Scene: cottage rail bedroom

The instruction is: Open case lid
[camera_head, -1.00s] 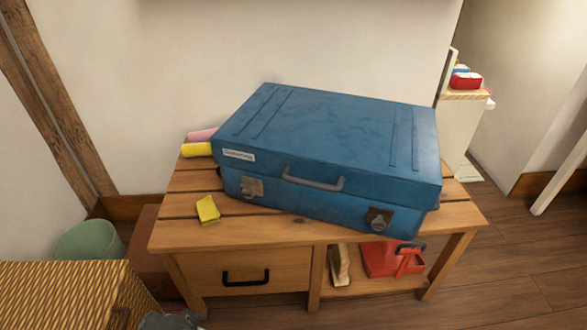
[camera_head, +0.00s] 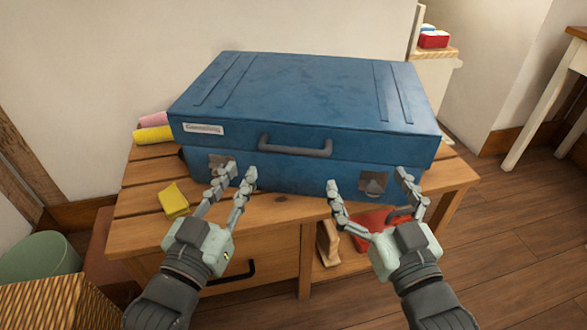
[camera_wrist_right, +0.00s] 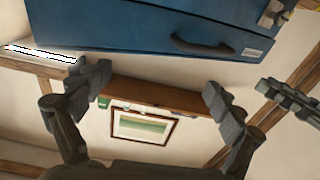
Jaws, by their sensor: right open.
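The blue case (camera_head: 300,95) lies flat on the wooden bench with its lid down. Its grey handle (camera_head: 295,147) and two metal latches face me. My left gripper (camera_head: 238,174) has its fingers apart, in front of the left latch (camera_head: 215,160), which it partly hides. My right gripper (camera_head: 369,181) is open and empty, its fingertips on either side of the right latch (camera_head: 374,184). Whether either gripper touches the case, I cannot tell. In the right wrist view the case (camera_wrist_right: 150,25) fills the top, beyond the spread fingers.
The bench (camera_head: 140,205) carries a yellow block (camera_head: 174,200) on the left and yellow and pink rolls (camera_head: 153,134) behind it. A red object (camera_head: 375,235) sits on its lower shelf. A wicker box (camera_head: 50,295) and green bin (camera_head: 40,258) stand at lower left.

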